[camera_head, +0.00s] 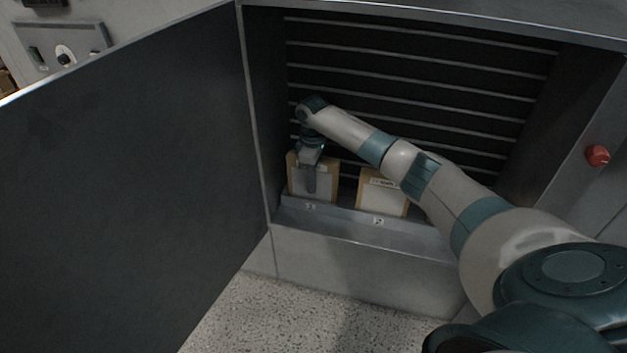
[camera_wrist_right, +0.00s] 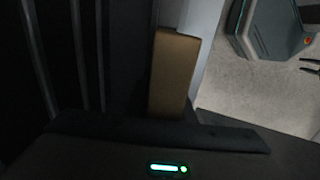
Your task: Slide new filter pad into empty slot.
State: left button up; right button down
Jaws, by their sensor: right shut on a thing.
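A filter pad (camera_head: 325,184) with a tan frame and pale face stands upright at the left end of the rack (camera_head: 345,217) inside the open cabinet. My right gripper (camera_head: 311,172) reaches down onto this pad and is shut on it. In the right wrist view the pad's tan edge (camera_wrist_right: 175,75) rises beyond the dark gripper body. A second pad (camera_head: 382,196) stands upright to the right, with a label at its top. I cannot tell how deep the held pad sits in its slot. Dark prongs at the right edge of the wrist view may be my left gripper.
The cabinet door (camera_head: 120,170) stands wide open on the left. Pale horizontal rails (camera_head: 420,70) line the dark cabinet back. A red knob (camera_head: 597,155) sits on the right cabinet frame. The rack has a gap between the two pads. Speckled floor (camera_head: 280,320) lies in front.

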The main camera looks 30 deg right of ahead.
jog(key=shift+f, duration=0.4)
jog(key=c, duration=1.5)
grip_release()
jog(key=shift+f, duration=0.1)
jog(key=shift+c, duration=0.2)
notch_tip(320, 180, up, 12)
jog(key=b, duration=0.3)
jog(key=shift+r, duration=0.2)
